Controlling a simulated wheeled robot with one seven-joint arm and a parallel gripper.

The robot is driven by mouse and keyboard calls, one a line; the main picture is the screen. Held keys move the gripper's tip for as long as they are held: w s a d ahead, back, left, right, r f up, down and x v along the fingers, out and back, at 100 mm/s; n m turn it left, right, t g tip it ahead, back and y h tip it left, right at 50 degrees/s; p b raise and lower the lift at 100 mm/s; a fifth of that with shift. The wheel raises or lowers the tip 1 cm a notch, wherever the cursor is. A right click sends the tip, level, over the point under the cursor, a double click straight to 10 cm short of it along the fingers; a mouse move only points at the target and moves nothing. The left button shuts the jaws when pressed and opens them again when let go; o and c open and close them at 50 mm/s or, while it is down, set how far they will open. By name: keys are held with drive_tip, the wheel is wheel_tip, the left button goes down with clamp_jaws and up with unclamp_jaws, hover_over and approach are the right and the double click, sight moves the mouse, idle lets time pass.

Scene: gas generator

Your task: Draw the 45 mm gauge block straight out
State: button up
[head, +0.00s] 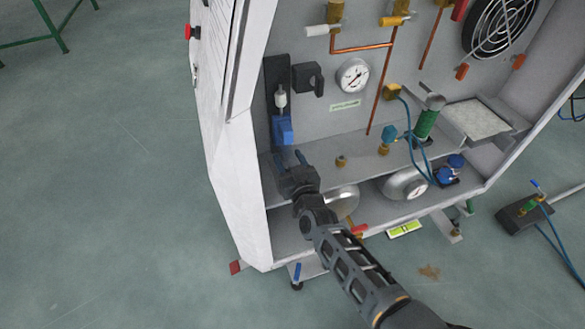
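A blue block (284,132) sits at the lower part of a dark upright plate (271,78) on the left of the cabinet's back wall. It looks like the gauge block, but no size marking is readable. A pale cylindrical piece (281,98) is just above it on the same plate. My gripper (290,158) is below the blue block, in front of the cabinet shelf, with its fingers pointing up toward it. The two fingers are apart with nothing seen between them. The gap between fingertips and block looks small; its depth is hard to judge.
A black bracket (308,78) and a round gauge (352,76) are right of the plate. The cabinet's left side wall (238,170) stands close to my gripper. A small brass fitting (341,161) is on the shelf. Blue hoses (416,150) hang further right.

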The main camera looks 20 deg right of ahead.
drive_tip(key=c, duration=0.7)
drive_tip(key=shift+s, duration=0.1)
drive_tip(key=shift+c, duration=0.5)
drive_tip(key=shift+s+a+p, duration=0.2)
drive_tip(key=shift+s+p, duration=0.65)
drive_tip(key=shift+s, duration=1.35)
drive_tip(key=shift+s+a+p, duration=0.15)
drive_tip(key=shift+s+p, duration=0.65)
drive_tip(key=shift+s, duration=1.4)
